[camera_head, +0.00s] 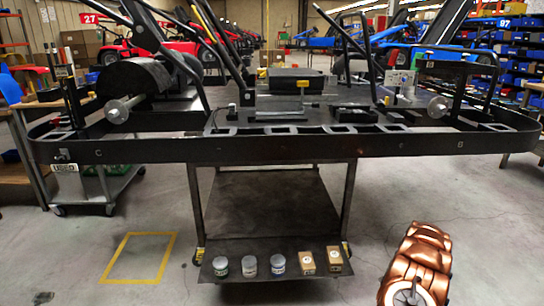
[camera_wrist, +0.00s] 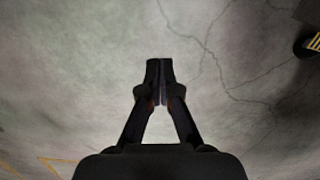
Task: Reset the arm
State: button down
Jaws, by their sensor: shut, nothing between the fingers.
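My gripper (camera_wrist: 159,68) shows in the wrist view with its two dark fingers shut tip to tip and nothing between them. Bare, cracked grey floor lies behind the fingertips in that view. In the head view a copper-coloured part of my own arm stands at the lower right, to the right of the kart stand (camera_head: 300,150). The fingers do not show in the head view.
The stand's lower shelf (camera_head: 240,292) holds several tins and two small boxes (camera_head: 307,262). A yellow square (camera_head: 140,257) marks the floor at left. A wheeled trolley (camera_head: 95,188) stands at far left. The floor between the stand and my arm is clear.

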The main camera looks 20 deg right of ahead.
jog(key=w+a+r+n+y+p, duration=0.1)
jog(key=w+a+r+n+p, duration=0.2)
jog(key=a+r, duration=0.75)
jog(key=w+a+r+n+p, duration=0.15)
jog(key=a+r+p, duration=0.4)
jog(key=r, duration=0.75)
jog(key=w+a+r+n+y+p, duration=0.1)
jog(key=a+r+n+p, duration=0.15)
jog(key=a+r, duration=0.8)
jog(key=s+a+r+n+p, duration=0.2)
jog(key=s+a+r+p, duration=0.3)
jog(key=r, duration=0.3)
jog(key=s+a+r+n+g+h+p, duration=0.1)
jog(key=s+a+r+n+p, duration=0.15)
jog(key=s+a+r, duration=0.55)
jog(key=s+a+r+n+p, duration=0.3)
jog(key=a+r, duration=0.2)
jog(key=r, duration=0.4)
jog(key=s+a+r+n+p, duration=0.1)
jog(key=s+r+p, duration=0.2)
jog(key=s, duration=0.3)
jog(key=s+a+r+n+h+p, duration=0.1)
jog(key=s+a+r+n+p, duration=0.1)
jog(key=s, duration=0.5)
jog(key=s+a+r+n+g+p, duration=0.1)
jog(key=s+r+p, duration=0.2)
jog(key=s, duration=0.3)
jog(key=shift+s+a+r+h+p, duration=0.2)
jog(key=shift+r+h+p, duration=0.15)
jog(key=shift+r, duration=0.5)
